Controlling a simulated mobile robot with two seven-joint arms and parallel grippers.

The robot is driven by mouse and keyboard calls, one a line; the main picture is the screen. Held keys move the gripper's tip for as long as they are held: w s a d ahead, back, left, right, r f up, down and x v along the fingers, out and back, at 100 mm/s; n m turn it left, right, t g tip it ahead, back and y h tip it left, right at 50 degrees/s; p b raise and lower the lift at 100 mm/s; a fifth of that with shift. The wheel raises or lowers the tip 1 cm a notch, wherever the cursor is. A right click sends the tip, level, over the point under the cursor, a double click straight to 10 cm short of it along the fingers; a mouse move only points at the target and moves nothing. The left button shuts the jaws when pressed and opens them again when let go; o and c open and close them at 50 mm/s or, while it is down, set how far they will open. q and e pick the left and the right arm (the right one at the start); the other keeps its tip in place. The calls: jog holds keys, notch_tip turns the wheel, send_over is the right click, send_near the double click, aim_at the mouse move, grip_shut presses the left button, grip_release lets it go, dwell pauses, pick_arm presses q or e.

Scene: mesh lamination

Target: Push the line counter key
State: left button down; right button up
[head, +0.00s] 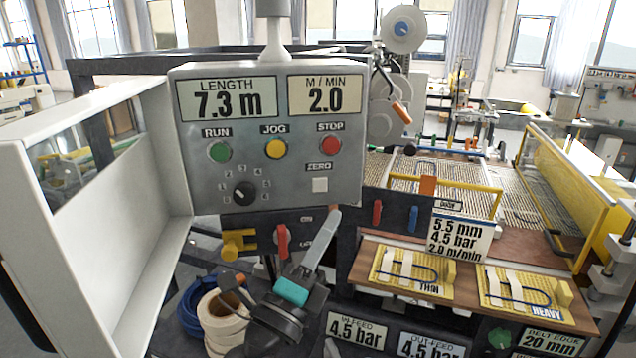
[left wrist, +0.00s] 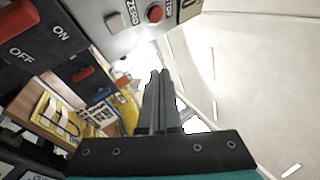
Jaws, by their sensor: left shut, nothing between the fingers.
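The control panel (head: 370,190) stands in the middle of the head view, with its displays reading LENGTH 7.3 m and 2.0 M/MIN. The line counter key is the small pale square key (head: 320,185) under the label ZERO. It also shows in the left wrist view (left wrist: 114,22), near the top. My left gripper (head: 333,218) is shut and empty, its fingers pointing up just below the key. In the left wrist view the closed fingers (left wrist: 159,78) appear apart from the key. The right gripper is not in view.
Green RUN (head: 220,151), yellow JOG (head: 276,149) and red STOP (head: 330,145) buttons sit above the key. A black dial (head: 245,192) is to its left. A red ON/OFF lever (head: 282,241) is below. An open white cabinet door (head: 100,240) stands at left.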

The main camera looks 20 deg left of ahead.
pick_arm(q)
jog(key=b, duration=0.1)
send_near(327, 179)
notch_tip(327, 179, up, 2)
jog(key=w+d, duration=0.2)
jog(key=w, duration=0.1)
jog(key=shift+w+a+r+b, duration=0.2)
jog(key=shift+w+b, duration=0.2)
jog(key=shift+w, duration=0.15)
jog(key=shift+w, duration=0.1)
dwell(1.6)
jog(key=shift+w+a+b, duration=0.15)
jog(key=shift+w+b, duration=0.15)
jog(key=shift+w+a, duration=0.2)
jog(key=shift+w, duration=0.1)
dwell(0.7)
jog(key=shift+s+d, duration=0.1)
jog(key=shift+s, duration=0.05)
jog(key=shift+s+d, duration=0.3)
jog(key=shift+s, duration=0.25)
